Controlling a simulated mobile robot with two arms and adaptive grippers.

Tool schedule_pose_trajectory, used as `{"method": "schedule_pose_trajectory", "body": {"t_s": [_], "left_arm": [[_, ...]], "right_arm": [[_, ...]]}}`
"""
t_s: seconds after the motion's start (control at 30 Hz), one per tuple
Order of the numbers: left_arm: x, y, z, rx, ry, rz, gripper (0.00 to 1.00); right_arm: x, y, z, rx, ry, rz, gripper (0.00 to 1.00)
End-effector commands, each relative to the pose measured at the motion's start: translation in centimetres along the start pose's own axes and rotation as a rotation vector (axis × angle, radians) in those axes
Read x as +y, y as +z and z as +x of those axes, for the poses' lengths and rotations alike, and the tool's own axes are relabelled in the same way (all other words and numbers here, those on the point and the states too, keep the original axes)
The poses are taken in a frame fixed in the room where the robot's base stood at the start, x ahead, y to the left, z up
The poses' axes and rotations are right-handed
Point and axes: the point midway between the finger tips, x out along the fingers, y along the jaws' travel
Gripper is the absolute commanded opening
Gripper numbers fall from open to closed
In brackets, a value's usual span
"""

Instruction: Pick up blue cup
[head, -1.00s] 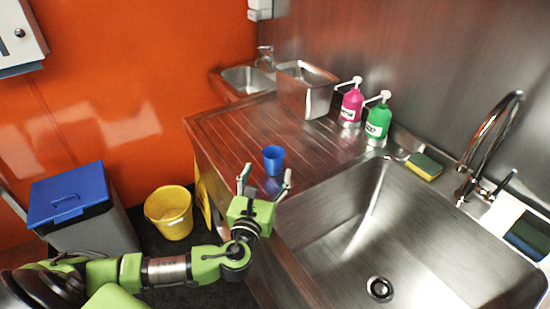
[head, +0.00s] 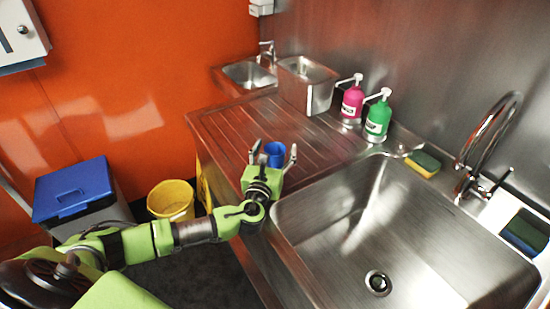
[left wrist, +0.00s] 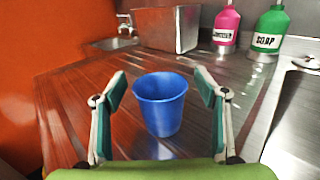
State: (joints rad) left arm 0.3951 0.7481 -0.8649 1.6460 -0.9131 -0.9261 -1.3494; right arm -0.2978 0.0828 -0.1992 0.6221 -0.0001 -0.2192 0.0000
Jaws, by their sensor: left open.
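The blue cup (head: 275,152) stands upright on the ridged metal drainboard, near its front edge beside the sink. It also shows in the left wrist view (left wrist: 161,108), centred between the fingers. My left gripper (head: 274,151) is open, with one finger on each side of the cup. In the left wrist view the left gripper (left wrist: 160,88) shows gaps between both fingers and the cup. In the head view the gripper hides the cup's lower part. My right gripper is not in view.
The large sink (head: 310,215) lies right of the cup. Behind stand a metal container (head: 305,88), a pink bottle (head: 351,103) and a green soap bottle (head: 377,121). A yellow bucket (head: 170,200) and blue-lidded bin (head: 72,190) are on the floor at left. The drainboard's left part (head: 225,130) is clear.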

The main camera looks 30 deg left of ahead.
Motion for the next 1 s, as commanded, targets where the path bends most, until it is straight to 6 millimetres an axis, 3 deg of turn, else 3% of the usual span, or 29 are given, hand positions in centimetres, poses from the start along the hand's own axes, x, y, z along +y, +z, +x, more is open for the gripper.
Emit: {"method": "schedule_pose_trajectory", "body": {"t_s": [0.1, 0.27, 0.73, 0.9, 1.0], "left_arm": [[0.0, 0.0, 0.0, 0.0, 0.0, 0.0, 0.66], [0.0, 0.0, 0.0, 0.0, 0.0, 0.0, 0.24], [0.0, 0.8, 0.0, -0.002, 0.001, -0.002, 0.24], [0.0, 3.3, 0.0, -0.006, -0.001, -0.004, 0.24], [0.3, 4.8, -1.4, -0.003, -0.002, -0.001, 0.24]], "right_arm": [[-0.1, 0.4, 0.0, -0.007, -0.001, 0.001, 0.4], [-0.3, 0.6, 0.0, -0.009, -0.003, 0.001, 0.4], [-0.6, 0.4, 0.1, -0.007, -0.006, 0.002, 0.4], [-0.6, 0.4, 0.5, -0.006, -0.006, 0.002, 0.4], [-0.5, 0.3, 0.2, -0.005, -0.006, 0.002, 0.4]]}}
